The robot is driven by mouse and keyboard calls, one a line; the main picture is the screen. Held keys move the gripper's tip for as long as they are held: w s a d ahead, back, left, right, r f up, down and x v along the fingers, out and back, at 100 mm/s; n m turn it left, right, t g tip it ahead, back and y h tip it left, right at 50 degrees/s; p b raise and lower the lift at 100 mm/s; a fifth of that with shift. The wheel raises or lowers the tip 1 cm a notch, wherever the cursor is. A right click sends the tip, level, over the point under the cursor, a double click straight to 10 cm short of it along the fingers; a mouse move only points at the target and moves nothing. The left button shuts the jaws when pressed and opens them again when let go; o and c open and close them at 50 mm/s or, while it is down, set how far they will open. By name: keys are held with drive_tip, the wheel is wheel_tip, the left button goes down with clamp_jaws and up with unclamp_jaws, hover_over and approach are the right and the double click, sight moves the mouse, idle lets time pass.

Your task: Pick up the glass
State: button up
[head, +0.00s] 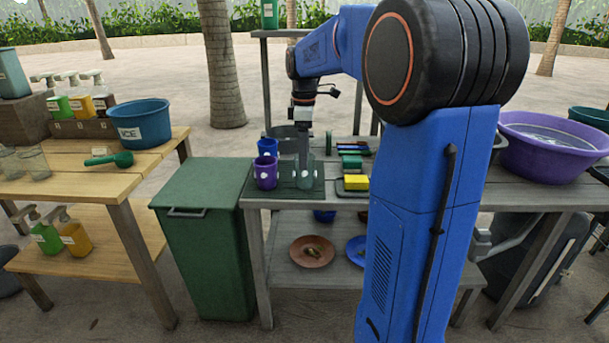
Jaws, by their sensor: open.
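A clear, greenish glass (305,174) stands upright on a dark green mat (284,192) on the grey table. My gripper (302,143) points down at the glass's upper part. The fingertips are small and overlap the glass in the picture, so I cannot tell whether they touch it. My gripper is open. A purple mug (265,174) stands left of the glass, with a blue mug (267,148) behind it. Two more clear glasses, one of them here (34,163), stand on the wooden table at the far left.
A yellow sponge (356,182) and green brushes (351,162) lie right of the mat. A purple basin (545,145) stands at the table's right. A green bin (205,235) fills the gap beside the wooden table (110,184), which holds a blue ICE tub (140,127).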

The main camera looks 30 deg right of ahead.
sight(305, 172)
wheel_tip(305, 172, down, 5)
drive_tip(key=shift+w+d+r, duration=0.1)
drive_tip(key=shift+d, duration=0.05)
drive_tip(key=shift+c, duration=0.2)
drive_tip(key=c, duration=1.2)
drive_tip(key=shift+r, duration=0.15)
